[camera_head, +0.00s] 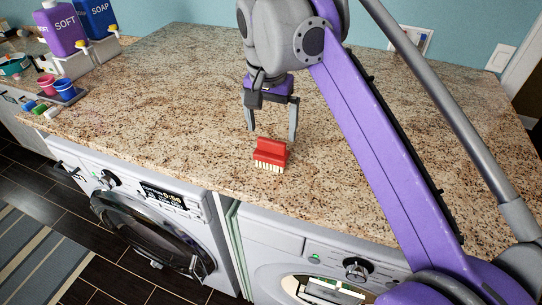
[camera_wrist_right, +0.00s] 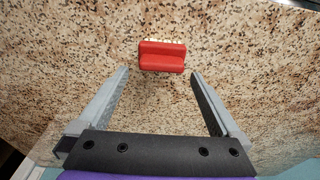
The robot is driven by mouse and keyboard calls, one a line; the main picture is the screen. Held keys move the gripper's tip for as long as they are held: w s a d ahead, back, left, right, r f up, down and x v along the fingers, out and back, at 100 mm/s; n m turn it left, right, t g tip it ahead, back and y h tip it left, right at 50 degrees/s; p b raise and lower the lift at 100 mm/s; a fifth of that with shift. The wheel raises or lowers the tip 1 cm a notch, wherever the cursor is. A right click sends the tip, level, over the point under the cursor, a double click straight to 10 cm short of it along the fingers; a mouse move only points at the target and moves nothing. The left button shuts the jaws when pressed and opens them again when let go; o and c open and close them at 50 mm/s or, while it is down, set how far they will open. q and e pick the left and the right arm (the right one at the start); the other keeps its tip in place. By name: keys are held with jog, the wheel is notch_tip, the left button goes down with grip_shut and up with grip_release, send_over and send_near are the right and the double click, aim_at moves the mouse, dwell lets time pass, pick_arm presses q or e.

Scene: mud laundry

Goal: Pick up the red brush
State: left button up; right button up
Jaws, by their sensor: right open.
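The red brush (camera_head: 270,152) lies on the speckled countertop (camera_head: 190,95) near its front edge, with its pale bristles toward that edge. My right gripper (camera_head: 271,136) is open and empty, pointing down just behind the brush in the head view. In the right wrist view the brush (camera_wrist_right: 162,57) is ahead of the two spread fingertips (camera_wrist_right: 159,73), roughly centred between them and not held. My left gripper is not in view.
Two front-loading machines (camera_head: 150,215) stand below the counter. Purple SOFT (camera_head: 62,28) and blue SOAP (camera_head: 97,18) bottles stand at the back left, with small cups (camera_head: 64,85) on a tray nearby. The counter around the brush is clear.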

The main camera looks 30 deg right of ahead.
aim_at(272, 140)
jog(key=f, duration=0.5)
jog(key=shift+w+d+f, duration=0.35)
jog(key=shift+w, duration=0.05)
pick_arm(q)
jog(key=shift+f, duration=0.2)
pick_arm(e)
jog(key=shift+c, duration=0.3)
jog(key=c, duration=1)
notch_tip(272, 140, up, 10)
jog(key=shift+r+p, duration=0.1)
jog(key=shift+p, duration=0.4)
jog(key=shift+c, duration=0.2)
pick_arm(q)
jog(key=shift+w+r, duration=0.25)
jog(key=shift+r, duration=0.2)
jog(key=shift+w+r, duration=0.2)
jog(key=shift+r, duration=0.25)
